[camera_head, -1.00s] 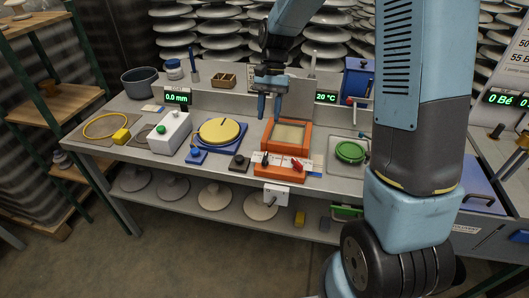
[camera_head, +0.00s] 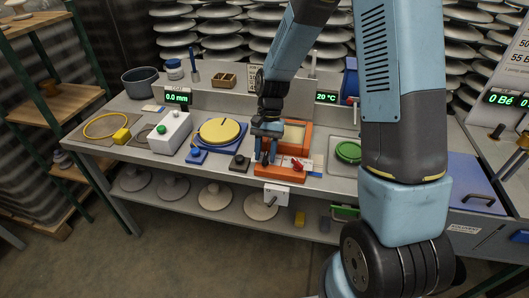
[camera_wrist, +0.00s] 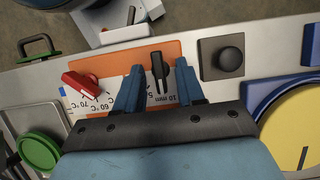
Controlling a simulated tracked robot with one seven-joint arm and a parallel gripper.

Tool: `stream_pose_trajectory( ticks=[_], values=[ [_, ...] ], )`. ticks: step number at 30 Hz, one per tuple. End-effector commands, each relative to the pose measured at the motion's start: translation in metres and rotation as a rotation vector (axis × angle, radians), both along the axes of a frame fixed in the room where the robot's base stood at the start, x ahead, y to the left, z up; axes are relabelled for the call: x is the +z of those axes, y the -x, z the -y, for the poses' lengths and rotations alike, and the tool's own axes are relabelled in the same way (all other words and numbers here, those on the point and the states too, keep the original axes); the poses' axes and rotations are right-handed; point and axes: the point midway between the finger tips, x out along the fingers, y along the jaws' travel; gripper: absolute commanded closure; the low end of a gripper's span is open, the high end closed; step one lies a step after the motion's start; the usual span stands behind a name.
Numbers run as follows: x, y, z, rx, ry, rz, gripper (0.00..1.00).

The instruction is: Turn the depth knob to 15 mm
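The depth knob (camera_wrist: 159,68) is a black pointer knob on the orange panel (camera_wrist: 120,65), in front of a scale with mm marks. In the wrist view my gripper (camera_wrist: 160,74) is open, with one blue finger on each side of the knob and a gap on both sides. In the head view my gripper (camera_head: 266,158) is low over the front of the orange unit (camera_head: 281,171) and hides the black knob. The depth display (camera_head: 177,98) reads 0.0 mm.
A red knob (camera_wrist: 80,84) with a °C scale sits beside the black one; it also shows in the head view (camera_head: 299,164). A black round knob on a square base (camera_wrist: 230,58) is close on the other side. The temperature display (camera_head: 326,97) reads 20 °C.

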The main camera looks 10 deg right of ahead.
Motion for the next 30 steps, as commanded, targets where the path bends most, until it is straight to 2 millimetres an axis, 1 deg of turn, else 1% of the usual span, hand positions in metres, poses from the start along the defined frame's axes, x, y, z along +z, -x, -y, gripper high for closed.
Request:
stream_pose_trajectory(
  ticks=[7, 18, 19, 24, 25, 30],
  values=[
    [-0.0004, 0.0001, 0.0002, 0.0, 0.0, 0.0, 0.63],
    [-0.0002, 0.0, 0.0003, -0.001, 0.0, 0.0, 0.98],
    [-0.0002, 0.0, 0.0003, -0.001, 0.0, 0.0, 1.0],
    [-0.0001, -0.0001, 0.0002, -0.001, -0.001, 0.0, 1.0],
    [-0.0002, 0.0001, -0.0051, 0.002, -0.001, 0.0, 1.0],
    [0.0001, 0.0001, -0.003, 0.015, -0.001, 0.0, 1.0]
  ],
)
